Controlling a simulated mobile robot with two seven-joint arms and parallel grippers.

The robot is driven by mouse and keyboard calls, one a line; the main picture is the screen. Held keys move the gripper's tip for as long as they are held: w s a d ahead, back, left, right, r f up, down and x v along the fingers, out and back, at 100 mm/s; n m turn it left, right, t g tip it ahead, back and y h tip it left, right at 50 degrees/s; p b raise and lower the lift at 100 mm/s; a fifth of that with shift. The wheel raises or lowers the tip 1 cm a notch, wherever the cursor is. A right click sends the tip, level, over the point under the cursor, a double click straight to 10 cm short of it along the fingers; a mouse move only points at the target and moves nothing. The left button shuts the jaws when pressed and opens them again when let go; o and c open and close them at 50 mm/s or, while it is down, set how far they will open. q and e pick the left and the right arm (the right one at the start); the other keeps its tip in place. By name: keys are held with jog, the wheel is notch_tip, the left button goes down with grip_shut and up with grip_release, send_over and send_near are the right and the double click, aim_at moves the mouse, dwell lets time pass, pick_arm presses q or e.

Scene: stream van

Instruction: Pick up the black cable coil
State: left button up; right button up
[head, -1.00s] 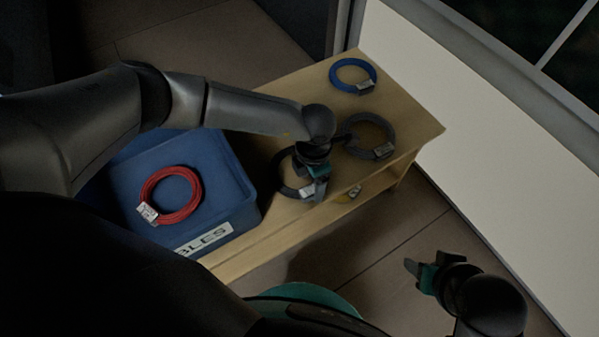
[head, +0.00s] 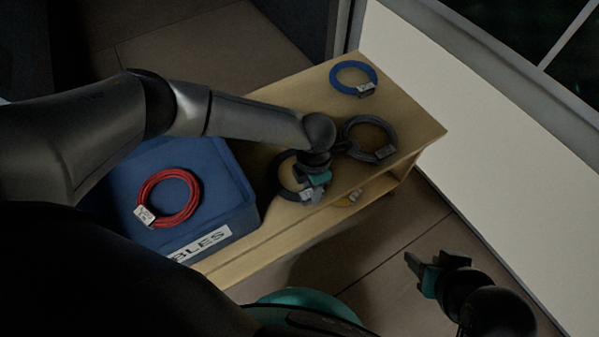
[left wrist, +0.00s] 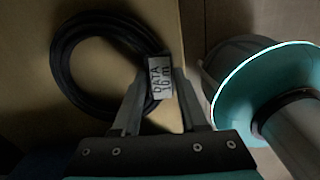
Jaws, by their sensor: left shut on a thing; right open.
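The black cable coil (head: 274,178) lies at the front edge of the wooden shelf top, partly hidden by my left gripper. The left wrist view shows the coil (left wrist: 64,62) with a white label (left wrist: 160,80) reading "DATA" and a length in metres. My left gripper (head: 314,190) is shut on the coil at its labelled side; in the left wrist view its two fingers (left wrist: 156,92) stand either side of the label. The coil appears still on the wood. My right gripper (head: 420,268) is open and empty, above the floor at the lower right.
A dark grey coil (head: 392,145) lies close right of my left gripper; a blue coil (head: 338,72) is further back. A blue crate (head: 225,175) with a red coil (head: 155,180) stands left. Something yellow (head: 351,197) sits on the lower shelf (head: 375,192).

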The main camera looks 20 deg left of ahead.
pick_arm(q)
grip_shut()
jog(key=shift+r, duration=0.1)
dwell(0.3)
